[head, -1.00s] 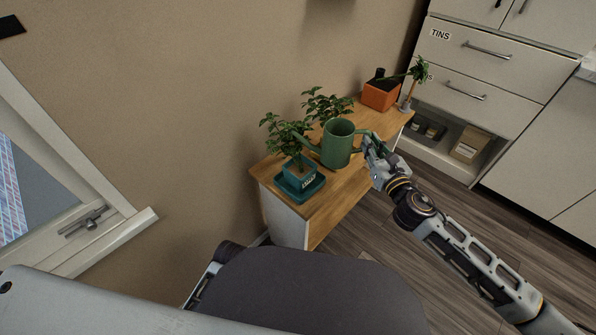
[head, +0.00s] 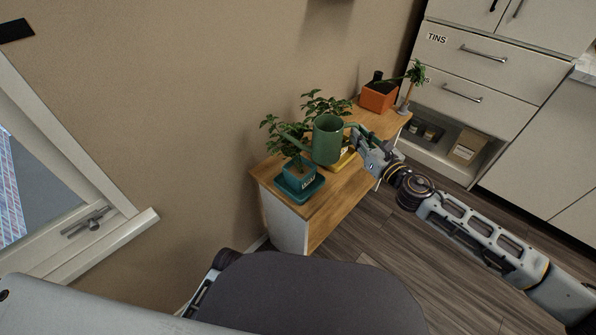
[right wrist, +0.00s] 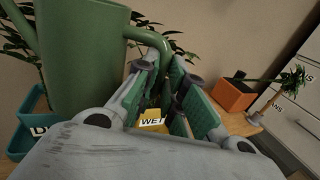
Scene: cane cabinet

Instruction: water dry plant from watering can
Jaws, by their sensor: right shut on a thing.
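The green watering can (head: 327,140) is held above the wooden cabinet top, its spout pointing left among the leaves of the near plant. My right gripper (head: 360,143) is shut on the can's handle; the right wrist view shows the jaws (right wrist: 165,85) around the handle, with the can's body (right wrist: 80,55) at left. The near plant (head: 287,137) stands in a teal pot (head: 299,174) on a teal saucer. In the right wrist view a teal pot (right wrist: 35,135) has a label starting with "D". A yellow pot marked "WET" (right wrist: 152,122) sits behind the jaws. My left gripper is not in view.
White drawers (head: 470,75) stand beyond; a window is at left.

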